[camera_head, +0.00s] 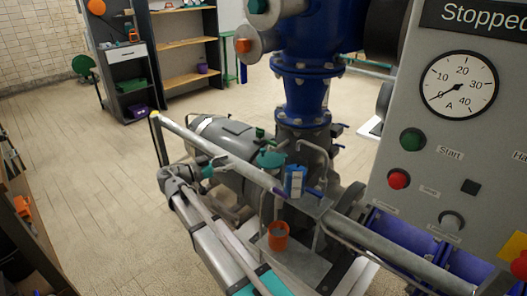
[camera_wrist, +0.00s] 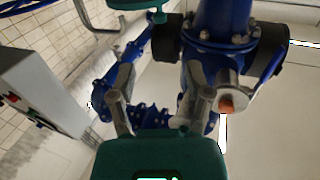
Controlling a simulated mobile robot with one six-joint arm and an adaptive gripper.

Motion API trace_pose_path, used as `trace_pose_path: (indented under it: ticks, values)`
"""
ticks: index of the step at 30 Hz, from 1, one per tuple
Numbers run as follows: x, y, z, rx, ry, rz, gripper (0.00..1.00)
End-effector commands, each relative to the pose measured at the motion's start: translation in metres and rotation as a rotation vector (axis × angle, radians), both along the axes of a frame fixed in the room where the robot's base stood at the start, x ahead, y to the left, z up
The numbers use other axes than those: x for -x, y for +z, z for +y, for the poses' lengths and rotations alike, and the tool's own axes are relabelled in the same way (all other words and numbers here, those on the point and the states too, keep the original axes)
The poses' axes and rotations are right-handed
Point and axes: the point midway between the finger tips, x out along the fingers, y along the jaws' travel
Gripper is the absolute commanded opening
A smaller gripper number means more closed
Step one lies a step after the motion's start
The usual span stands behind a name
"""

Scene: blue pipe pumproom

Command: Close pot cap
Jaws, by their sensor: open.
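An orange cup-shaped pot (camera_head: 278,236) stands upright on the grey plate of the pump in the head view. Its top looks open and dark inside. I cannot clearly make out a separate cap. A blue block-like part (camera_head: 295,181) stands behind it, and a teal round part (camera_head: 269,158) is to its left; I cannot tell whether either belongs to the pot. My gripper (camera_wrist: 160,94) is open in the wrist view, with its two grey fingers apart and nothing between them. The wrist view does not show the orange pot. In the head view the gripper is not clear.
A grey control panel (camera_head: 450,165) with a gauge and buttons fills the right side. A large blue pipe (camera_head: 302,90) rises behind the pump. A grey rail (camera_head: 215,150) crosses in front of the motor (camera_head: 225,132). Shelves (camera_head: 185,45) stand behind.

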Motion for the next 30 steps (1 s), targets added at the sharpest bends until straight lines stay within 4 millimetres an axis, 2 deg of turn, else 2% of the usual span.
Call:
trace_pose_path:
  ticks: [11,30]
  values:
    - [-0.008,0.000,-0.012,0.000,-0.001,0.002,0.64]
    - [-0.059,0.000,-0.088,-0.001,-0.003,0.003,0.64]
